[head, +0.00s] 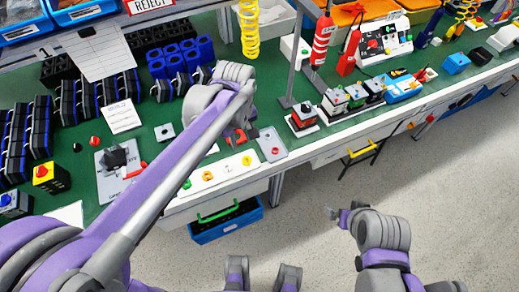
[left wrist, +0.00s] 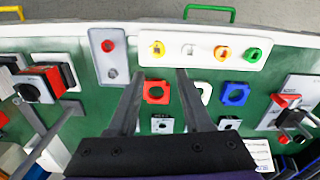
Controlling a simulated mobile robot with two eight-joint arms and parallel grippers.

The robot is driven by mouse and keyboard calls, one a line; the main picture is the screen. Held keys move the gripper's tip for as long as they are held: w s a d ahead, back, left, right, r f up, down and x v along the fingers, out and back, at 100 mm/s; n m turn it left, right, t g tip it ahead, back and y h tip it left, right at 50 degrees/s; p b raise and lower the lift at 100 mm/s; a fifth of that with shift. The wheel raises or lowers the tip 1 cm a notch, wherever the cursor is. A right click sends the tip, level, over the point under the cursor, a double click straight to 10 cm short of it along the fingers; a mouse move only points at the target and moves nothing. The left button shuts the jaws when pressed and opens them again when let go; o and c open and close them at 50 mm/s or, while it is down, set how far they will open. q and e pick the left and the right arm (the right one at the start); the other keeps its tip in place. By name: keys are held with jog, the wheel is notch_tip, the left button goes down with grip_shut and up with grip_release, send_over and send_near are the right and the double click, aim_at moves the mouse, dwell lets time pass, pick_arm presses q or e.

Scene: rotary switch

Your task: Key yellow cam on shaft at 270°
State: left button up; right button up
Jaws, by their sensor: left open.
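A white tray (head: 213,175) at the bench's front edge holds a row of small coloured cams. The yellow cam (head: 246,160) is at the tray's right end in the head view; it also shows in the left wrist view (left wrist: 157,48). White, orange and green cams sit beside it. My left gripper (left wrist: 160,74) is open and empty, its fingertips short of the yellow cam in that view. A grey plate (left wrist: 101,62) with a red spot and a grey round part lies beside the tray. I cannot tell which part is the shaft. My right gripper (head: 340,213) is over the floor; its jaws are unclear.
Between and beside my left fingers lie a red holed block (left wrist: 157,92) and a blue holed block (left wrist: 234,94). A grey plate with a black switch (head: 116,158) stands left; a red-and-black switch (head: 303,115) stands right. A blue bin (head: 226,222) is below the edge.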

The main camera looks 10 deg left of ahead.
pick_arm(q)
send_over(246, 157)
jog(key=f, duration=0.5)
jog(key=shift+s+d+b, duration=0.2)
jog(key=shift+s+b, duration=0.1)
jog(key=shift+s, duration=0.05)
jog(key=shift+s+f, duration=0.1)
jog(key=shift+f, duration=2.95)
grip_shut()
